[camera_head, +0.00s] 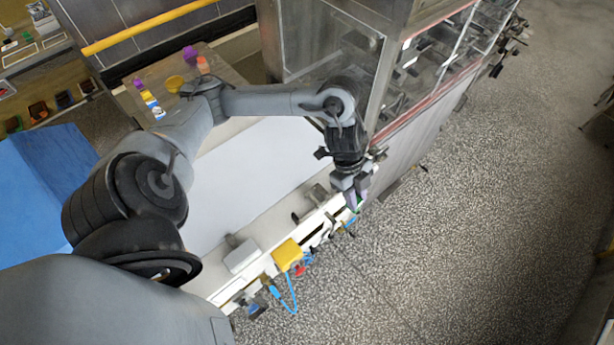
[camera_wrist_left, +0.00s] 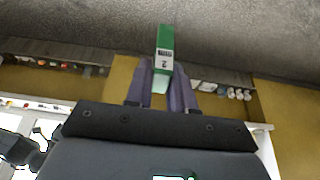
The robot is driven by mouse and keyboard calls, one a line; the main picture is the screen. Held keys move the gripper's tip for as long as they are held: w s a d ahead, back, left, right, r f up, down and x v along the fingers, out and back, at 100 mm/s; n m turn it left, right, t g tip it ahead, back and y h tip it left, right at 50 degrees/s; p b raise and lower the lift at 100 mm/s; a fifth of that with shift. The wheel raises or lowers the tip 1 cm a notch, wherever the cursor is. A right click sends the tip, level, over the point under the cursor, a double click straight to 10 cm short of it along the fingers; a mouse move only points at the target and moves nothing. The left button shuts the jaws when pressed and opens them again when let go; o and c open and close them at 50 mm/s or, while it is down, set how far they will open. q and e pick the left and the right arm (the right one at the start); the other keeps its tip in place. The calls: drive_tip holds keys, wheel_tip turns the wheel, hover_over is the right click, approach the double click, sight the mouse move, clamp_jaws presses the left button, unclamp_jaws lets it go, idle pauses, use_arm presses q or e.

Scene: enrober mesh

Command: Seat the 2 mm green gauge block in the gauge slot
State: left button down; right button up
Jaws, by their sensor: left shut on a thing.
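The green gauge block, marked 2, (camera_wrist_left: 164,42) is held between the two purple-grey fingers of my left gripper (camera_wrist_left: 160,88) in the left wrist view. Its green end sticks out beyond the fingertips, and a paler part shows between the fingers. In the head view my left gripper (camera_head: 356,196) hangs at the front right end of the white bench, with a small bit of green below it. I cannot make out the gauge slot in either view. My right gripper is not in view.
A white worktop (camera_head: 250,185) lies behind the gripper, mostly clear. A yellow box (camera_head: 287,254), a pale box (camera_head: 242,255) and a blue cable (camera_head: 291,298) are along its front edge. A glass-sided machine (camera_head: 330,45) stands close behind my left arm. Speckled floor lies to the right.

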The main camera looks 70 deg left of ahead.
use_arm(q)
drive_tip(key=shift+s+a, duration=0.2)
drive_tip(key=shift+a, duration=0.1)
drive_tip(key=shift+s+a+f+p, duration=0.4)
drive_tip(key=shift+s+a+f, duration=0.3)
drive_tip(key=shift+a+f, duration=1.2)
drive_tip(key=shift+s+a+f+p, duration=0.35)
drive_tip(key=shift+s+a+f, duration=0.4)
drive_tip(key=shift+a+f, duration=1.15)
drive_tip(key=shift+s+a+f+p, duration=0.4)
drive_tip(key=shift+s+a+f, duration=0.3)
drive_tip(key=shift+a+f, duration=1.2)
drive_tip(key=shift+d+f, duration=0.2)
drive_tip(key=shift+f, duration=0.1)
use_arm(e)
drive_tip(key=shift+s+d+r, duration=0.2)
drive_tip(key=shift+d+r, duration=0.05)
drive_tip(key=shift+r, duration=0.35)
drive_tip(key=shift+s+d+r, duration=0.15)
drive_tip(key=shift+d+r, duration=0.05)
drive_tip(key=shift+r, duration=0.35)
use_arm(q)
drive_tip(key=shift+f, duration=0.15)
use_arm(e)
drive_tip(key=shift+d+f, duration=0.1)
use_arm(q)
drive_tip(key=c, duration=1)
unclamp_jaws()
drive_tip(key=shift+o, duration=0.2)
